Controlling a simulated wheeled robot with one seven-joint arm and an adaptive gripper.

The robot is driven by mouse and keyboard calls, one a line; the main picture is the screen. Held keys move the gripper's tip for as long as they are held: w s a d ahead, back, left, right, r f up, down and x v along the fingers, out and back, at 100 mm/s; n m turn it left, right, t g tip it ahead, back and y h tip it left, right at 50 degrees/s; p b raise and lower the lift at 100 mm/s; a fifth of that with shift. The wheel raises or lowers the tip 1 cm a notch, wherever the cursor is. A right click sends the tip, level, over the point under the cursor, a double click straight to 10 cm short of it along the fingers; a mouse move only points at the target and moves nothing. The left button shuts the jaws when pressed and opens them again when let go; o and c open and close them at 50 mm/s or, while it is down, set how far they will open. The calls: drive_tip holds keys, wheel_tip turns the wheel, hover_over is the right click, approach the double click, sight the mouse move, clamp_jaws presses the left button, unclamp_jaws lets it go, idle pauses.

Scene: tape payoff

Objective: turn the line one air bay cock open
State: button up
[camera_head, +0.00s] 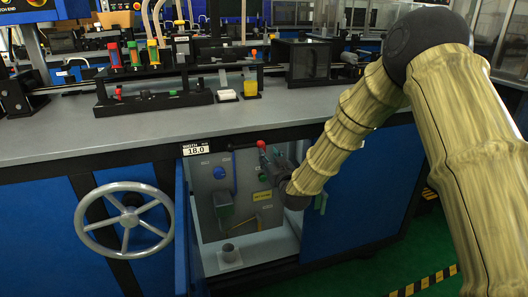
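The open bay (210,240) is in the front of the bench, with a grey panel inside. A lever with a red grip (262,145) stands out near the panel's upper right; it looks like a cock handle, though I cannot read a line one label. My gripper (272,165) is at the right side of the bay, close below and right of the red grip. The wrist covers part of it, and I cannot tell whether it touches the lever or how far its fingers are apart.
The bay's blue door (182,230) stands open at the left, beside a grey handwheel (125,219). The bench top (110,139) is above.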

sight(264, 149)
drive_tip(key=shift+b+x, duration=0.75)
drive_tip(key=shift+x, duration=2.75)
drive_tip(key=shift+f, duration=0.1)
clamp_jaws()
